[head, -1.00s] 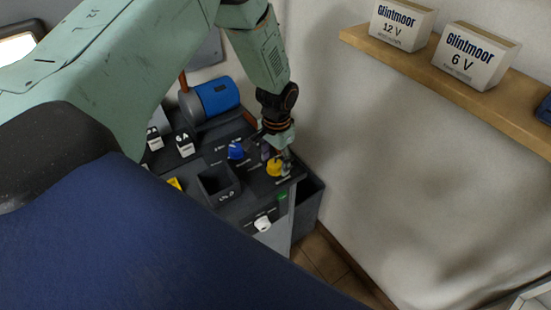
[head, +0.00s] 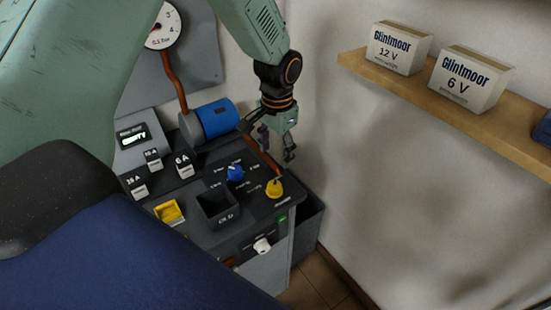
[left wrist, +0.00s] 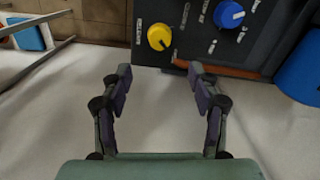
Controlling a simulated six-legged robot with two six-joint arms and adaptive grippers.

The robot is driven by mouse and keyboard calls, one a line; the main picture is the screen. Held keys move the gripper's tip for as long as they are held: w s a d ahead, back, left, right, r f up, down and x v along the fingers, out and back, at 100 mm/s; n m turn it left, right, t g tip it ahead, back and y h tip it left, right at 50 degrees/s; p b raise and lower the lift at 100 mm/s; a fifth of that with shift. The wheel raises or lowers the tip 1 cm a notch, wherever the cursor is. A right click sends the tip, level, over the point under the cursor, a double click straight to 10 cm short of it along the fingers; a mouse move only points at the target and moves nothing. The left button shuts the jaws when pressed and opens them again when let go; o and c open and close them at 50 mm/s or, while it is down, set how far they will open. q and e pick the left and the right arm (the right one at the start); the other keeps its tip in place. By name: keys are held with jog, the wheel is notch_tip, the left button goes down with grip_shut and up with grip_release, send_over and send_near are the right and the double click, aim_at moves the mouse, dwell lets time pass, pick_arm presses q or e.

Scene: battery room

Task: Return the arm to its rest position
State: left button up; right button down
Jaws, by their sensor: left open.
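My left gripper (head: 272,145) is open and empty in the head view. It hangs from my green arm above the back right part of the dark control bench (head: 240,236), near the wall and clear of the knobs. Below it are a yellow knob (head: 275,188) and a blue knob (head: 235,173). The left wrist view shows the spread fingers of the gripper with nothing between them. The yellow knob (left wrist: 159,37) and blue knob (left wrist: 229,14) lie beyond the fingertips there. My right gripper is not in view.
A blue cylinder (head: 217,118) lies at the back of the bench, with a brown cable beside it. Fuse blocks such as the 6 A one (head: 184,166) stand at left. A wooden shelf (head: 412,84) with Glintmoor boxes (head: 468,79) is on the right wall.

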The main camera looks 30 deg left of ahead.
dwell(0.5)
pick_arm(q)
jog(key=s+d+f+n+h, duration=0.1)
jog(key=s+d+f, duration=0.2)
jog(key=s+f, duration=0.4)
jog(key=s+d+f, duration=0.4)
jog(key=s+f, duration=0.3)
jog(key=s, duration=0.1)
jog(key=s+f+n, duration=0.2)
jog(key=s+f, duration=0.1)
jog(key=s, duration=1.3)
notch_tip(320, 180, down, 16)
jog(key=b, duration=1.6)
jog(key=shift+s+d+y, duration=0.3)
jog(key=shift+s+d, duration=0.05)
jog(key=shift+d, duration=0.05)
jog(key=shift+c, duration=0.5)
